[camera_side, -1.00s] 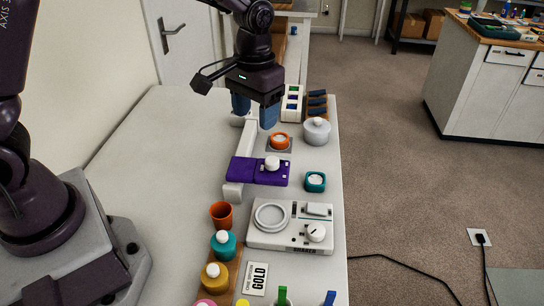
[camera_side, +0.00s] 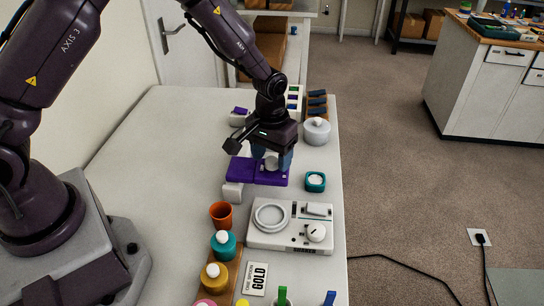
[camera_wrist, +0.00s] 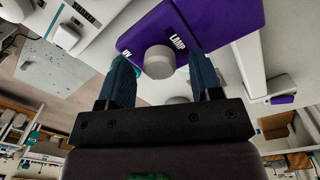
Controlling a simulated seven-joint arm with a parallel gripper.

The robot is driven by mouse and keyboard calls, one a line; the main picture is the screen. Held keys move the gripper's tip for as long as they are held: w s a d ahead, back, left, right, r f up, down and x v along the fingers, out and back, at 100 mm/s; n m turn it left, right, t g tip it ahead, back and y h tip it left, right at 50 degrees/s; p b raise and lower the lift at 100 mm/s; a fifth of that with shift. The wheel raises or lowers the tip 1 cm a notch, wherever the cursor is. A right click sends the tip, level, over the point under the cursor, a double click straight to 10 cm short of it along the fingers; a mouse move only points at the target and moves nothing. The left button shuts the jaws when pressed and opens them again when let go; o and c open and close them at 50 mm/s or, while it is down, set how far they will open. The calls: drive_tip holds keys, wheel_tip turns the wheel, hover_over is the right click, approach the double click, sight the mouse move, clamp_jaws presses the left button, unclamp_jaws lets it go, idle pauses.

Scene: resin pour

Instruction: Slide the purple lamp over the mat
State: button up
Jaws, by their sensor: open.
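The purple lamp (camera_side: 243,169) is a flat block reaching out from a white rail over the table. In the wrist view the lamp (camera_wrist: 215,22) carries "UV" and "LAMP" lettering. There the knob (camera_wrist: 158,62) appears between my gripper's fingertips (camera_wrist: 158,60), with gaps at both sides. The grey mat is hidden behind my gripper in the side view, and I cannot make it out in the wrist view.
The white rail (camera_side: 232,192) ends near the orange cup (camera_side: 221,214). A teal pot (camera_side: 316,181) sits right of the lamp and a grey lidded pot (camera_side: 316,131) behind it. The table at left is clear.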

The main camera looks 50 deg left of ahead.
drive_tip(key=shift+f, duration=0.4)
clamp_jaws()
drive_tip(key=w+a, duration=1.2)
drive_tip(key=shift+w+a+r, duration=0.1)
drive_tip(key=shift+w+a, duration=0.1)
drive_tip(key=shift+a, duration=0.05)
drive_tip(key=shift+c, duration=0.2)
unclamp_jaws()
drive_tip(key=shift+a, duration=0.1)
drive_tip(key=shift+o, duration=0.2)
